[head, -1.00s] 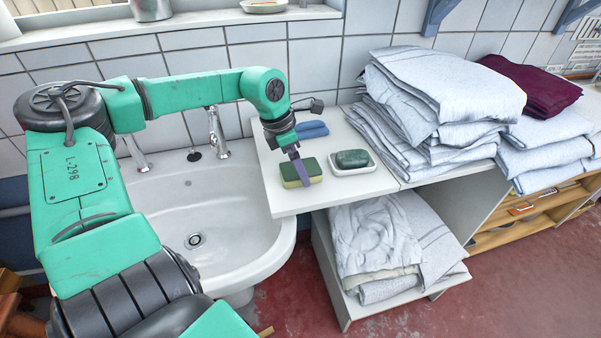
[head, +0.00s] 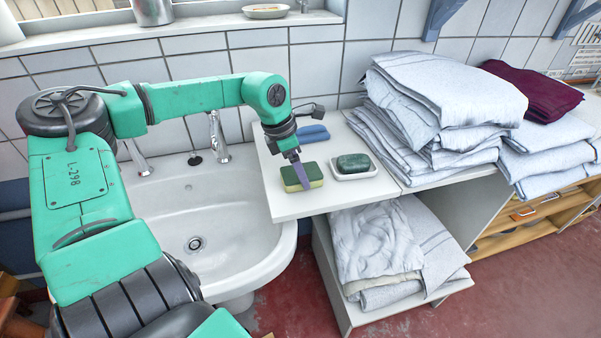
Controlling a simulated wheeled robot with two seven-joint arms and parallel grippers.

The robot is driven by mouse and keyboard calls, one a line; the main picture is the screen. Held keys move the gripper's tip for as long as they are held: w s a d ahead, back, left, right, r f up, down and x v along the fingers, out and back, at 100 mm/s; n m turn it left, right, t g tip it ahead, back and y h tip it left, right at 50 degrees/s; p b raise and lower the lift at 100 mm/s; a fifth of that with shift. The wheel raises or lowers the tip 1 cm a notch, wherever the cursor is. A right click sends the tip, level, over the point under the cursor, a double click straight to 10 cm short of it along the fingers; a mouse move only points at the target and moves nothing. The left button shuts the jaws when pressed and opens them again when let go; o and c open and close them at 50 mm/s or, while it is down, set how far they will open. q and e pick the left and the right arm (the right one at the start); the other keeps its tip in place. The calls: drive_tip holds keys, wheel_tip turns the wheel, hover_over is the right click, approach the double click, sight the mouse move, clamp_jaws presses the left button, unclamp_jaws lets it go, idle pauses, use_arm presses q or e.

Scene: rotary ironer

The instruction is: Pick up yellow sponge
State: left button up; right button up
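The yellow sponge (head: 315,174) has a green top. It lies on the white counter right of the sink, near the counter's front left edge. My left gripper (head: 301,176) points down at the sponge, and one flat finger crosses the front of it. The other finger is hidden, so I cannot tell whether the gripper is open or shut on the sponge. The sponge appears to rest on the counter. My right gripper is not in view.
A dark green soap bar (head: 353,163) in a white dish is just right of the sponge. A blue item (head: 313,133) lies behind. Folded white linen (head: 440,100) is stacked to the right. The white sink (head: 255,245) is at the left.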

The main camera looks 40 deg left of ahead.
use_arm(q)
drive_tip(key=shift+r+p, duration=0.35)
drive_tip(key=shift+r, duration=0.2)
wheel_tip(320, 180, up, 19)
drive_tip(key=shift+r, duration=0.2)
